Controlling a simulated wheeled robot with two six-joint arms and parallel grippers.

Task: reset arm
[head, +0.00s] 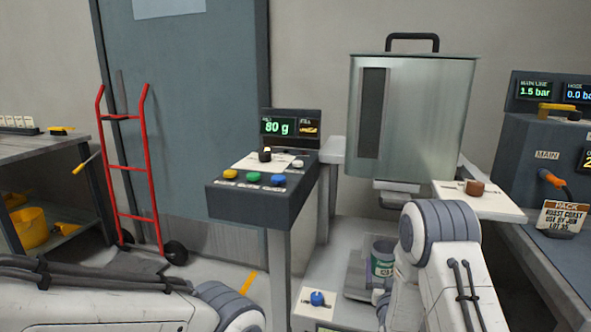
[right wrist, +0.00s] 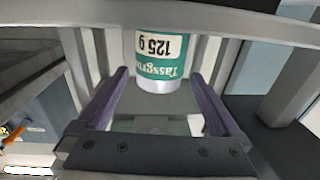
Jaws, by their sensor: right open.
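My right gripper (right wrist: 158,78) is open in the right wrist view, its two purple-padded fingers spread apart. A green and white can (right wrist: 160,55) labelled 125 g shows upside down just ahead, between the finger lines; no finger visibly touches it. In the head view the can (head: 382,258) stands upright on a grey platform (head: 357,278) under the metal hopper (head: 425,110). My right arm comes in at the lower right and mostly hides the right gripper, low beside the can. My left arm lies across the lower left; its gripper is out of frame.
A control box (head: 262,197) with coloured buttons and an 80 g display (head: 277,127) stands left of the hopper. A blue knob (head: 317,298) sits low in front. A red hand truck (head: 128,170) leans by the door. Grey frame bars (right wrist: 225,25) close around the can.

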